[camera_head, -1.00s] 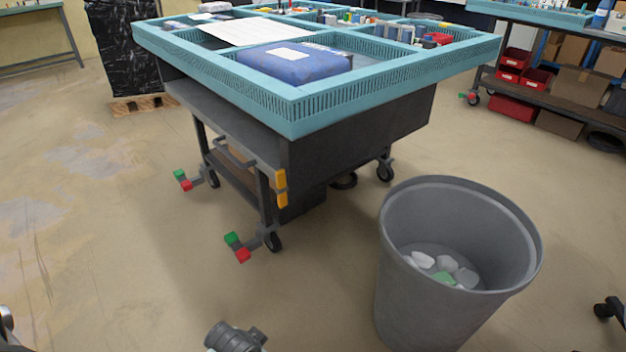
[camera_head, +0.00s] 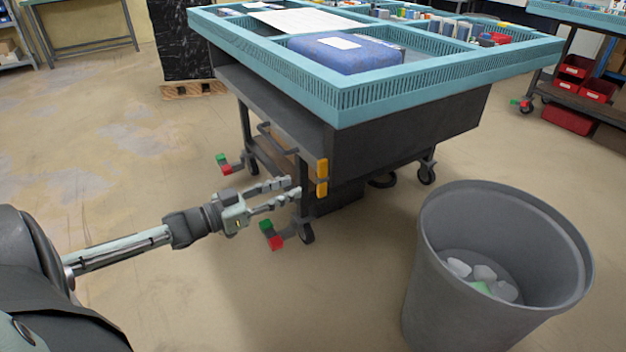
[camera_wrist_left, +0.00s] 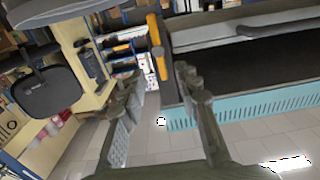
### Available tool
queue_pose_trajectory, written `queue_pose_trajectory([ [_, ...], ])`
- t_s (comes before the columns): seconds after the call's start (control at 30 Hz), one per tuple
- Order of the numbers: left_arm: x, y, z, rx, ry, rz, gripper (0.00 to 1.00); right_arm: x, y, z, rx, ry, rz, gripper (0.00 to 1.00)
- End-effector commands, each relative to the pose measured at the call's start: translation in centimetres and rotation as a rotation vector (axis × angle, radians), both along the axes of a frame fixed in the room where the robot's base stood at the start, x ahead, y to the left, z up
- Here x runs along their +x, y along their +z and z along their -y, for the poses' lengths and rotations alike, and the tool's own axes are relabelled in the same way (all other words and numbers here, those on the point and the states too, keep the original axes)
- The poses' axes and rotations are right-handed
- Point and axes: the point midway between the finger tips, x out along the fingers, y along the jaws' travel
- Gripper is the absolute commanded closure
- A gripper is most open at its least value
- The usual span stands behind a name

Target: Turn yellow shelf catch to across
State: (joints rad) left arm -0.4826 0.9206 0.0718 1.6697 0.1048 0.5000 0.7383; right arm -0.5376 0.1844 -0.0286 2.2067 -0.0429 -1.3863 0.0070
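The yellow shelf catch (camera_head: 322,178) is on the front corner of the cart under the teal-rimmed table, and stands upright, its long side vertical. It also shows in the left wrist view (camera_wrist_left: 153,30), just beyond the fingers. My left gripper (camera_head: 293,188) reaches in from the left, with its two fingers apart and nothing seen between them. Its tips are just left of the catch in the head view and appear short of it. In the left wrist view the open fingers (camera_wrist_left: 158,82) point towards the catch. My right gripper is not in view.
The teal-rimmed table (camera_head: 400,88) with a blue packet (camera_head: 340,55) overhangs the cart. A caster with a red and green pedal (camera_head: 272,236) is below my gripper. A grey bin (camera_head: 490,270) stands at the right. Floor at the left is clear.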

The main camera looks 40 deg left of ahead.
Motion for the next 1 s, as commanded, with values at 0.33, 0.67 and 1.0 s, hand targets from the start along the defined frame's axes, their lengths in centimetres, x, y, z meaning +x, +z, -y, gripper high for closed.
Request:
queue_pose_trajectory([
  [0.33,4.5,0.2,1.9,-0.001,-0.003,0.008,0.68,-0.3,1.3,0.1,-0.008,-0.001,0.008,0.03],
  [0.67,7.0,0.1,3.0,-0.002,-0.002,0.004,0.68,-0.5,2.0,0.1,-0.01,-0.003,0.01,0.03],
  [1.0,7.0,0.1,3.0,-0.001,-0.002,0.003,0.79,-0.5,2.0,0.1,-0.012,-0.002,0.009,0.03],
])
